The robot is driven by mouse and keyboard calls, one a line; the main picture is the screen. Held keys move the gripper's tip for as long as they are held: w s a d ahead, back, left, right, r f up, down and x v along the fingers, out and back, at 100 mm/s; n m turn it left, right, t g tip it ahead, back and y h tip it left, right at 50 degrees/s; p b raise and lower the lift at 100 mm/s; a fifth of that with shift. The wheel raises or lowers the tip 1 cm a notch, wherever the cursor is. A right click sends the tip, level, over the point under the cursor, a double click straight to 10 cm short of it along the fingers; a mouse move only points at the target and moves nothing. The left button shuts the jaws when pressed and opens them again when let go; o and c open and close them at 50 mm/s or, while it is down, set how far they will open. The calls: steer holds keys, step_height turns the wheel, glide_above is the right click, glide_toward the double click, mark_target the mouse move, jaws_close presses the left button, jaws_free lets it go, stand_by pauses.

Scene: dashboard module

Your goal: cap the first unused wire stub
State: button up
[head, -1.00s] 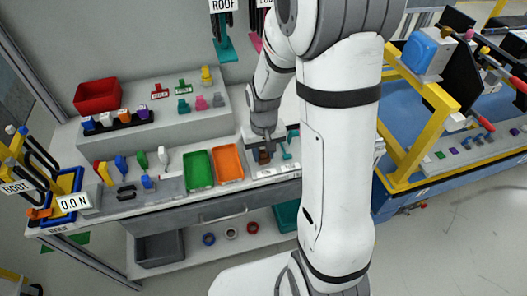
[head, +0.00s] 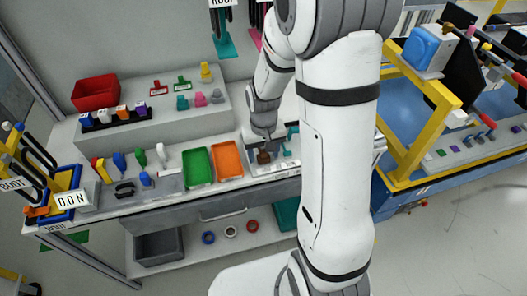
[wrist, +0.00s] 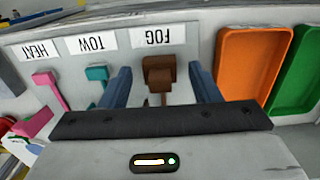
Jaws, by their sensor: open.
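My gripper (wrist: 160,82) is open, with one dark blue finger on each side of a brown piece (wrist: 158,76) below the label reading FOG. No contact between the fingers and the piece can be made out. In the head view my gripper (head: 264,148) is over the right end of the bench, with the brown piece (head: 263,157) just under it. On the right, a dark panel (head: 461,72) on a yellow frame (head: 425,110) carries several coloured pegs. I cannot tell which parts are wire stubs or caps.
A teal piece (wrist: 97,84) and a pink piece (wrist: 50,105) stand beside my gripper, under TOW and HEAT labels. An orange tray (head: 228,160) and a green tray (head: 198,166) lie left of it. A raised step (head: 195,123) with small coloured parts is behind.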

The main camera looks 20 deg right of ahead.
step_height(320, 180, up, 8)
steer(key=shift+f, duration=0.1)
stand_by(0.4)
